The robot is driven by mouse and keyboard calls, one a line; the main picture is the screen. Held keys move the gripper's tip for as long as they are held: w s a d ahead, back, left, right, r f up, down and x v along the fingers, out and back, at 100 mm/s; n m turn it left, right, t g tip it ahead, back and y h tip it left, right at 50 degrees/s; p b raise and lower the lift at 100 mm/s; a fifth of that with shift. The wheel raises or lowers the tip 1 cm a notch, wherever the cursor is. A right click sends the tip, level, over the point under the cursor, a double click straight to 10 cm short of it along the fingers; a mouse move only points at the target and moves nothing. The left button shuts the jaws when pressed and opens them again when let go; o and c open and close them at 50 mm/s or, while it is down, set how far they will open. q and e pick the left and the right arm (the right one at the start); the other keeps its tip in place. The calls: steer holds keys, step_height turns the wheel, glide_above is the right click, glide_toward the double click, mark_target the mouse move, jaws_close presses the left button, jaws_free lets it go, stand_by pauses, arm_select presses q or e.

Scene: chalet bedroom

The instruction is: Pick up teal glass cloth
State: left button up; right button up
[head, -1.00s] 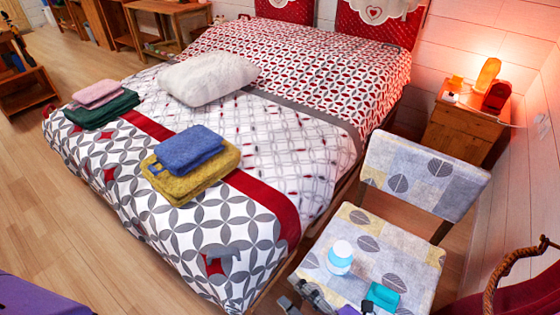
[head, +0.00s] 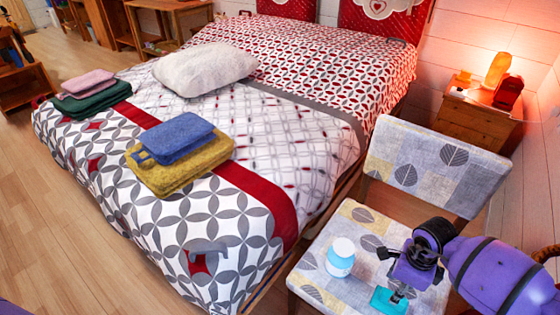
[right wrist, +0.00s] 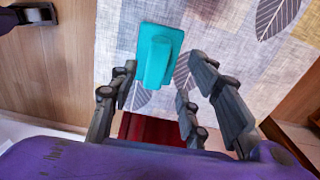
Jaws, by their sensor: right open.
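The teal glass cloth (head: 386,302) lies folded on the patterned seat of the chair (head: 325,291), near its front right part. It also shows in the right wrist view (right wrist: 155,52), flat on the patterned fabric. My right gripper (head: 398,291) points down over the cloth, close to it, and partly covers it in the head view. In the right wrist view its fingers (right wrist: 160,76) are spread and empty, with the cloth beyond and between the tips. I cannot tell whether they touch it. My left gripper is not in view.
A white and blue jar (head: 340,257) stands on the seat, left of the cloth. The chair's backrest (head: 430,165) rises behind. The bed (head: 250,215) is to the left, with folded towels (head: 180,150) and a white pillow (head: 205,68). A nightstand (head: 478,121) stands behind the chair.

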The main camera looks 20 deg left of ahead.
steer(key=f, duration=0.5)
steer(key=shift+s+d+f+b, duration=0.2)
steer(key=shift+s+b, duration=0.05)
steer(key=shift+b, duration=0.05)
steer(key=shift+c, duration=0.2)
jaws_close()
